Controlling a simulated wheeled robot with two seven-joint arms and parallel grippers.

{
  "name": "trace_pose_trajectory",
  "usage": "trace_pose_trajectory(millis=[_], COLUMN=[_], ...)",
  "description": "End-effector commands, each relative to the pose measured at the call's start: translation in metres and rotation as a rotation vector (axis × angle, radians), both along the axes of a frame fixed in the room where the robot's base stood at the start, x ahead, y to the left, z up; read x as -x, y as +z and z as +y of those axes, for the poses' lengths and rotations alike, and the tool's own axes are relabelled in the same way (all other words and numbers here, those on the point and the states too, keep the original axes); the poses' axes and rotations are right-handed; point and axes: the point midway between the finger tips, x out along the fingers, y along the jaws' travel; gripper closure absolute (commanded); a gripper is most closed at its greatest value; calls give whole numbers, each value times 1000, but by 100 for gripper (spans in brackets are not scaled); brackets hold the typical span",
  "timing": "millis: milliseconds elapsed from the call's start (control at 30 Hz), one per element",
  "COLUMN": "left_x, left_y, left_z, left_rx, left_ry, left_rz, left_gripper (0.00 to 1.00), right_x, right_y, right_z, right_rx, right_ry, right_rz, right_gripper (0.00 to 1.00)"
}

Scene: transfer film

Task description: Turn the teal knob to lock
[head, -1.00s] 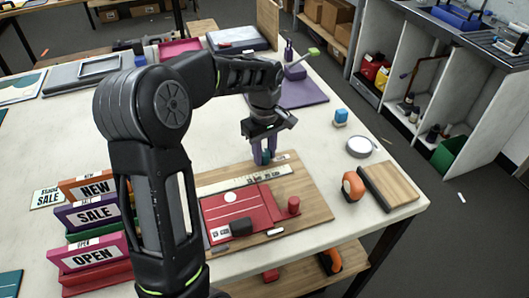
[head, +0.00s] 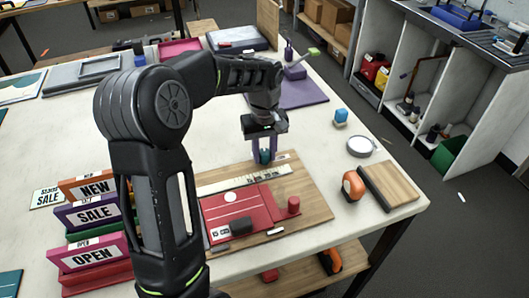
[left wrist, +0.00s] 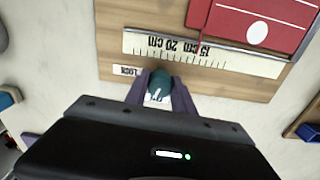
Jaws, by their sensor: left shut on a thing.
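The teal knob (left wrist: 160,84) stands on the wooden board (left wrist: 112,35) beside the ruler strip, and a white pointer mark shows on it in the left wrist view. A small white label reading LOCK (left wrist: 127,71) lies to the left of the knob in that view. My left gripper (head: 263,158) reaches down to the board's far edge in the head view. Its purple fingers (left wrist: 160,93) are shut on the knob, one on each side. The knob is mostly hidden between the fingers in the head view. My right gripper is not in view.
The ruler (head: 243,180) and a red panel (head: 243,210) with a red peg (head: 293,205) lie on the board. Sale signs (head: 92,213) stand left.

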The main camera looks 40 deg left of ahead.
Motion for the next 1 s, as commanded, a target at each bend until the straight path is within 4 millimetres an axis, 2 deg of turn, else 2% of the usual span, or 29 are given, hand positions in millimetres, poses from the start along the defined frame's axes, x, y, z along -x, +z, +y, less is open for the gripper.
trace_pose_trajectory(millis=[1000], left_x=[0], left_y=[1], left_z=[1], left_rx=[-2], left_ry=[-956], left_rz=[-2], left_gripper=[100], right_x=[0], right_y=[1], right_z=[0], right_rx=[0], right_ry=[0], right_rz=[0], right_gripper=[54])
